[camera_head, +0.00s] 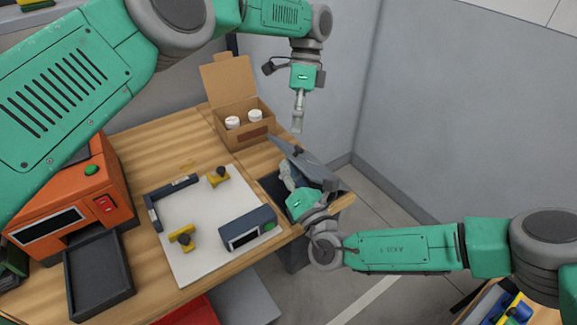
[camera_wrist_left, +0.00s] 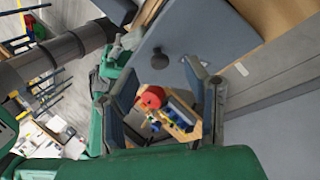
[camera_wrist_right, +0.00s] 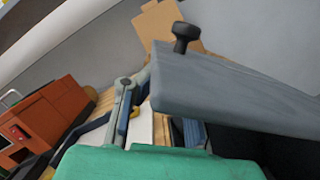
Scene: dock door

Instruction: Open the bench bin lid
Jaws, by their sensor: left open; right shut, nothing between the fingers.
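The bench bin (camera_head: 268,187) is a dark box at the right corner of the wooden bench. Its grey lid (camera_head: 318,168) is tilted up, partly open. The lid with its black knob fills much of the right wrist view (camera_wrist_right: 235,88) and shows in the left wrist view (camera_wrist_left: 215,35). My right gripper (camera_head: 289,178) is shut and empty at the bin's opening, beneath the raised lid; the lid partly hides its fingers in the right wrist view (camera_wrist_right: 158,115). My left gripper (camera_head: 298,122) is open and empty above the lid, its fingers (camera_wrist_left: 163,95) pointing down.
An open cardboard box (camera_head: 238,110) with white-lidded jars stands behind the bin. An orange machine (camera_head: 75,205) stands at the left. Grey walls are close behind and right.

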